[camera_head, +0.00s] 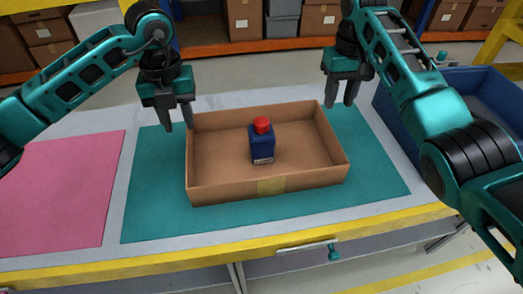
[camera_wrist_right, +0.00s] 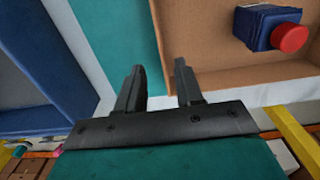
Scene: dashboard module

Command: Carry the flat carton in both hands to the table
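The flat carton (camera_head: 225,187) is a shallow, open brown box lying on the teal mat (camera_head: 150,200) on the table. A blue box with a red knob (camera_head: 262,145) stands inside it; it also shows in the right wrist view (camera_wrist_right: 255,28). My left gripper (camera_head: 179,127) is open and empty by the carton's back left corner. My right gripper (camera_head: 342,100) is open and empty above the carton's back right side. In the right wrist view its fingers (camera_wrist_right: 158,68) are apart, one over the mat and one over the carton's wall. Neither visibly touches the carton.
A pink mat (camera_head: 60,190) lies left on the table, clear. A blue bin (camera_head: 480,95) stands at the right, partly behind my right arm. Shelves with cardboard boxes (camera_head: 245,20) stand behind.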

